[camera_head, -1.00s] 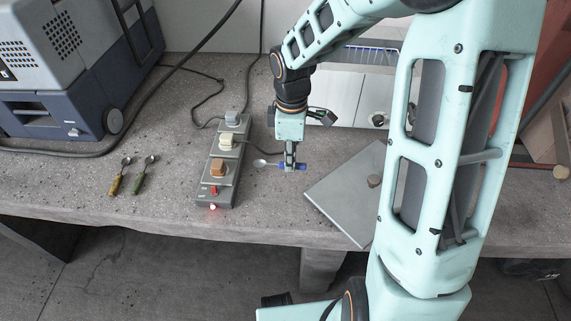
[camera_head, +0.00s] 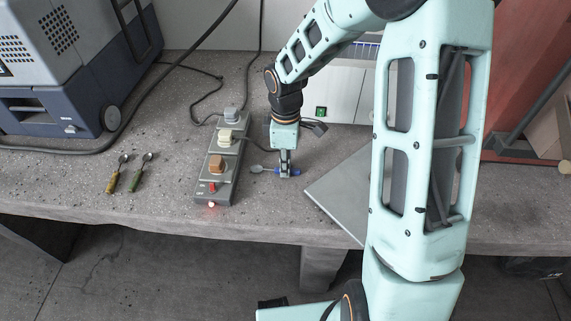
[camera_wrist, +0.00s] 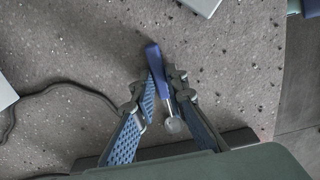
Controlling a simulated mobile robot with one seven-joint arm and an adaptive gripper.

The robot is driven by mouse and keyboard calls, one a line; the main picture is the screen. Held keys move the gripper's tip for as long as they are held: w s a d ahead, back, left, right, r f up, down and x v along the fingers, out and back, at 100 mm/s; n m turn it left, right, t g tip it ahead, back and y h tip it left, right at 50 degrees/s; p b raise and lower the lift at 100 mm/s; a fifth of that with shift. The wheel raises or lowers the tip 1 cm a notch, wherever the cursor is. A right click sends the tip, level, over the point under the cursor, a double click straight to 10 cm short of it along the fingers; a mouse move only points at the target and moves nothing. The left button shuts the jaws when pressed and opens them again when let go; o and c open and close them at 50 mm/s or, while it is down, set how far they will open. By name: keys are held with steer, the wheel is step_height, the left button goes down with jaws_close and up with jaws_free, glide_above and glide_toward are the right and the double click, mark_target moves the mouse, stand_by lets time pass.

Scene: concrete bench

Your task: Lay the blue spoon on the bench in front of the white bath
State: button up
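The blue spoon (camera_head: 292,171) has a blue handle and a grey metal bowl, which points left in the head view. It lies low over the bench (camera_head: 165,215), just right of the power strip and in front of the white bath (camera_head: 345,92). I cannot tell whether it touches the bench. My gripper (camera_head: 285,172) points down with its fingers on either side of the handle and looks shut on it. In the wrist view, the blue spoon (camera_wrist: 160,72) runs between the fingertips of my gripper (camera_wrist: 163,82). My arm hides part of the bath.
A grey power strip (camera_head: 221,165) with plugs stands close left of the spoon. A grey plate (camera_head: 335,196) lies close to its right. Two more spoons, yellow-handled (camera_head: 113,181) and green-handled (camera_head: 138,179), lie at left. A blue-grey case (camera_head: 60,80) stands behind them.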

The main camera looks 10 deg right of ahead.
steer(key=o, duration=0.3)
steer(key=shift+o, duration=0.2)
steer(key=shift+r, duration=0.1)
step_height(320, 180, up, 12)
steer(key=p, duration=0.3)
steer(key=shift+w+r, duration=0.1)
